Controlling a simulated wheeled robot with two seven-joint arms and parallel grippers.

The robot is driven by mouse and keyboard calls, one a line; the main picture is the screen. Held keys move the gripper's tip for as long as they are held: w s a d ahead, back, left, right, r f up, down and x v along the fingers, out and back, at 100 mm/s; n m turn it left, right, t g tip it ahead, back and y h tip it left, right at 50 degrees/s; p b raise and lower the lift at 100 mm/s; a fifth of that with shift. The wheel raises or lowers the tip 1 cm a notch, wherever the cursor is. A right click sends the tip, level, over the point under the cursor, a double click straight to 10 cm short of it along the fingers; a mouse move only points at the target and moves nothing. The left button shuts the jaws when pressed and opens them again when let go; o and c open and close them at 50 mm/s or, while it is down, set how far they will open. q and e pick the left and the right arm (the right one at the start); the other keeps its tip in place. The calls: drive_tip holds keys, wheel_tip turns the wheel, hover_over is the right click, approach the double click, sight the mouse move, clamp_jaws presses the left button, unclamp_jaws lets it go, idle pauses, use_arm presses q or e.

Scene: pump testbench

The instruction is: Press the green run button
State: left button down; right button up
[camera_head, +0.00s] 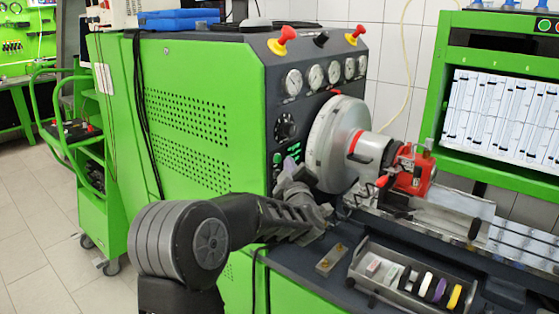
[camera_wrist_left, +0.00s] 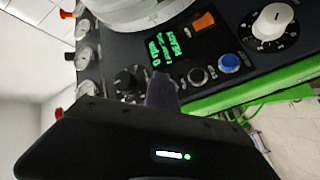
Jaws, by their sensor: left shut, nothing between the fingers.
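My left gripper (camera_head: 291,166) reaches in from the left to the dark control panel on the end of the green testbench (camera_head: 195,120). Its fingers are shut and empty, with the tips close to the panel; I cannot tell whether they touch it. In the left wrist view the fingertips (camera_wrist_left: 162,88) lie just below a display with green text (camera_wrist_left: 165,50), between a black knob (camera_wrist_left: 130,80) and a small round control (camera_wrist_left: 197,75). Small green spots (camera_head: 277,158) show beside the gripper in the head view. I cannot clearly make out the green run button; the fingers may hide it.
A blue button (camera_wrist_left: 229,63), an orange switch (camera_wrist_left: 203,21) and a white knob (camera_wrist_left: 272,22) sit nearby on the panel. A large metal disc (camera_head: 330,143) stands right of the gripper. A tray with coloured rings (camera_head: 372,287) lies on the bench below.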

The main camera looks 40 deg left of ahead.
idle(0.7)
use_arm(q)
drive_tip(key=shift+a+b, duration=0.35)
drive_tip(key=shift+a, duration=0.1)
